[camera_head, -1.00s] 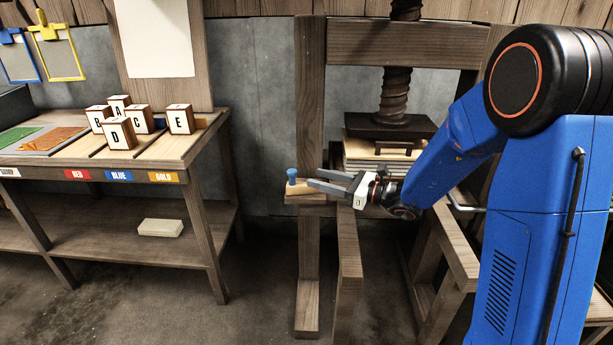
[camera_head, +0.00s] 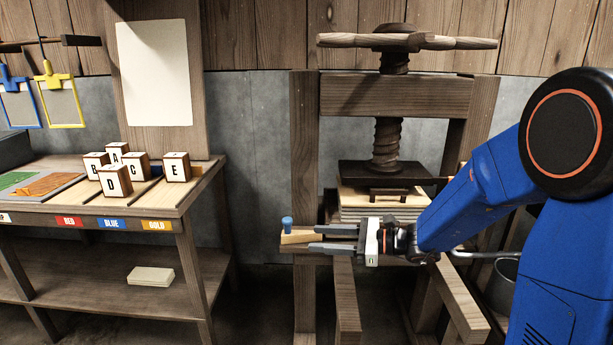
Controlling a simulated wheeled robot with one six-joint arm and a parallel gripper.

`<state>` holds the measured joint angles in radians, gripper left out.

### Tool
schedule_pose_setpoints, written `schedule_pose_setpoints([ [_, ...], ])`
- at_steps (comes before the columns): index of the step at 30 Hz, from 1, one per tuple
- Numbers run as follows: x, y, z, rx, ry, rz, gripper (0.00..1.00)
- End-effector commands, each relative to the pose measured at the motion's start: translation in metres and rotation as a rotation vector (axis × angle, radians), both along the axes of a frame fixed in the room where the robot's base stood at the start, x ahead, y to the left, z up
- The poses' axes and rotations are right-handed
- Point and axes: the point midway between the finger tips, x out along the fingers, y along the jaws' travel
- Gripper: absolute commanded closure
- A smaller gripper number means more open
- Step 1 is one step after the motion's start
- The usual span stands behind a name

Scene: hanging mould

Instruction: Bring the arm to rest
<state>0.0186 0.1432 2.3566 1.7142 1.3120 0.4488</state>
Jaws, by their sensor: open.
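My blue arm (camera_head: 470,200) comes in from the right and reaches left in front of the wooden screw press. My gripper (camera_head: 296,238) is open, its two grey fingers pointing left with a gap between them. In the picture, the fingers overlap a small wooden ledge with a blue peg (camera_head: 287,223) at its left end. I cannot tell whether the fingers touch the ledge. I see nothing held between the fingers.
The press (camera_head: 395,95) has a crossbar handle on top and a pale stack (camera_head: 385,205) under its plate. A workbench (camera_head: 190,200) with lettered blocks (camera_head: 115,180) stands left. Blue and yellow frames (camera_head: 60,100) hang at the far left. A bucket (camera_head: 502,285) stands lower right.

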Motion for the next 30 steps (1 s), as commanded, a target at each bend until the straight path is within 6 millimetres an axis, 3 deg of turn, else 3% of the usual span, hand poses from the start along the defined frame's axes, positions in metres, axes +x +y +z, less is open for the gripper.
schedule_pose_setpoints([
  [6, -0.076, 0.000, 0.010, -0.220, -0.175, 0.180, 0.56],
  [14, -0.153, -0.021, 0.003, -0.494, -0.388, 0.379, 0.56],
  [21, -0.211, -0.058, -0.008, -0.761, -0.587, 0.553, 0.56],
  [30, -0.261, -0.122, -0.018, -1.113, -0.823, 0.761, 0.56],
])
